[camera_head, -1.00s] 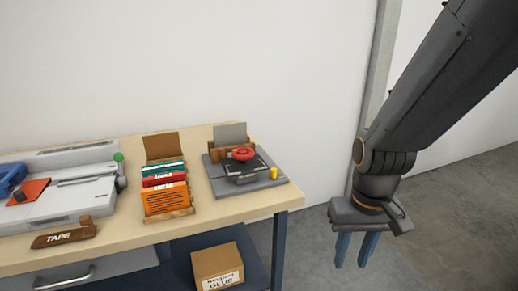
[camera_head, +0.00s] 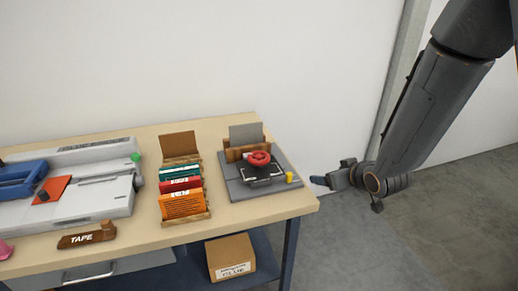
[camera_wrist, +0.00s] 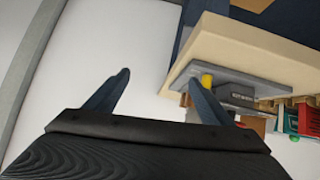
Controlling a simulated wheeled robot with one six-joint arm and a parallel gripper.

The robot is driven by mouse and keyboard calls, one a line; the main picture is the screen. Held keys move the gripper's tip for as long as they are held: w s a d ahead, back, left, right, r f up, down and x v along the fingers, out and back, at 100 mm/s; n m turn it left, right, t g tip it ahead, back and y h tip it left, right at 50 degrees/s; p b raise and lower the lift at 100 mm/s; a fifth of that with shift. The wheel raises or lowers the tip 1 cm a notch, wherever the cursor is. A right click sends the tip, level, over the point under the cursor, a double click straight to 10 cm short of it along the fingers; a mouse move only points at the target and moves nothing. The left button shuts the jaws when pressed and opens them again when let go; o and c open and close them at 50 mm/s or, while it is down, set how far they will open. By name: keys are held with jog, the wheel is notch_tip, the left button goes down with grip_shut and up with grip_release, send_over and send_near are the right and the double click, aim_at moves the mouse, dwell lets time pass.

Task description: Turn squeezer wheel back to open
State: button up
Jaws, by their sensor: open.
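The squeezer (camera_head: 262,175) sits on a grey base plate at the right end of the table. Its red wheel (camera_head: 258,158) is on top of the dark press plate. A yellow knob (camera_head: 290,178) stands at the base's right edge. My gripper (camera_head: 318,181) is to the right of the table's end, beside the squeezer and apart from it, pointing left. In the wrist view my gripper (camera_wrist: 160,85) is open with nothing between its fingers.
A rack of coloured booklets (camera_head: 182,190) stands left of the squeezer. A white machine (camera_head: 95,205) and a brown tape dispenser (camera_head: 86,236) are farther left. A cardboard box (camera_head: 230,257) sits on the lower shelf. Floor right of the table is clear.

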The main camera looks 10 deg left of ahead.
jog(key=a+r+n+y+p, duration=0.2)
jog(key=a+y, duration=0.2)
jog(key=a, duration=0.4)
jog(key=n+y, duration=0.3)
jog(key=y, duration=0.3)
send_near(251, 153)
jog(key=shift+w+d+f, duration=0.15)
jog(key=shift+d+f, duration=0.4)
jog(key=shift+d, duration=0.25)
jog(key=shift+a+r, duration=0.1)
jog(key=shift+a, duration=0.15)
jog(key=p+x, duration=0.2)
jog(key=x, duration=0.5)
jog(key=shift+a+r, duration=0.1)
jog(key=shift+a, duration=0.1)
jog(key=c, duration=1)
